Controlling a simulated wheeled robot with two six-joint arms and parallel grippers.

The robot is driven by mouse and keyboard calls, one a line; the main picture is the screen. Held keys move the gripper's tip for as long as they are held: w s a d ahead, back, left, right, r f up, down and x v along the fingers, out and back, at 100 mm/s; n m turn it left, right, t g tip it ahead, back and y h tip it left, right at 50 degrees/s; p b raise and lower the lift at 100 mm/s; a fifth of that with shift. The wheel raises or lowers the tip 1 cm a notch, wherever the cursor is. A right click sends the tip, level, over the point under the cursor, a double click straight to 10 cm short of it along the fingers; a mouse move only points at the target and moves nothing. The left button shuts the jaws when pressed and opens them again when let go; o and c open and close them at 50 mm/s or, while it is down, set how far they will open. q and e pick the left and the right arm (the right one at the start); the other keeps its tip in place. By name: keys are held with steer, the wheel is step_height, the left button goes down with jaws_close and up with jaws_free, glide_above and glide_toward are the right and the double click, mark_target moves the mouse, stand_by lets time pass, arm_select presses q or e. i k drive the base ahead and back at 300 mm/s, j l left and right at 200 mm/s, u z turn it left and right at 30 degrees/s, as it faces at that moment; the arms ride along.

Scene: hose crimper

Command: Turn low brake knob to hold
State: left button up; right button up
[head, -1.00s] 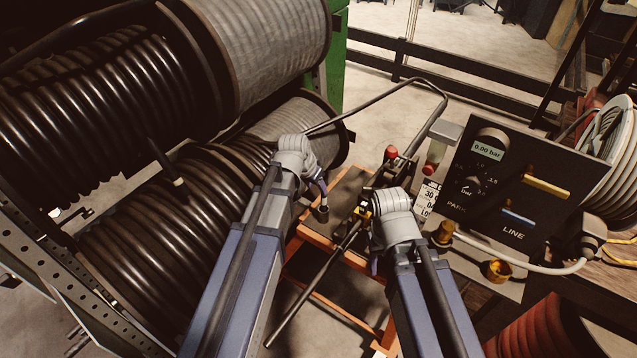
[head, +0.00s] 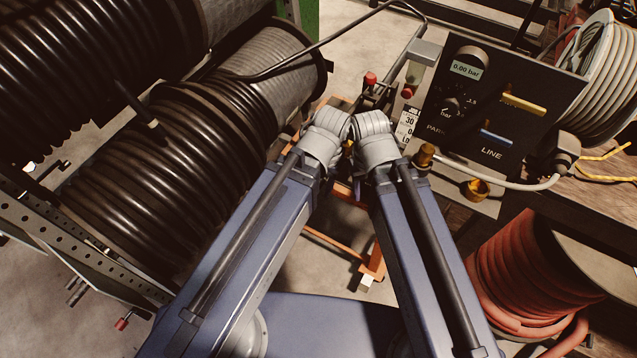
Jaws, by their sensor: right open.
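No knob marked as a low brake knob can be made out for certain. A small red-tipped knob (head: 122,323) shows low at the left, by the perforated frame of the hose rack. The lower hose drum (head: 175,140), wound with black hose, sits above it. My right gripper (head: 351,149) is mostly hidden behind its own grey wrist, near the orange stand; it is open, and I see nothing in it. My left arm's wrist is beside the right one; its jaws are hidden behind it. Both wrists are well away from the red-tipped knob.
A black panel (head: 493,115) with a gauge, a dial and yellow and blue levers stands at the right. Red knobs (head: 370,79) top the device left of it. An orange stand (head: 345,247) is below my wrists. A red hose reel (head: 515,275) is at lower right.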

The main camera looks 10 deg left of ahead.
mark_target(145, 316)
steer(key=k, duration=0.45)
steer(key=k+j, duration=0.6)
steer(key=k+j+u, duration=0.35)
steer(key=i+u, duration=0.1)
steer(key=u, duration=0.8)
steer(key=i, duration=0.4)
steer(key=k+j, duration=0.1)
steer(key=k, duration=0.3)
steer(key=k+j+z, duration=0.2)
steer(key=k+j, duration=0.05)
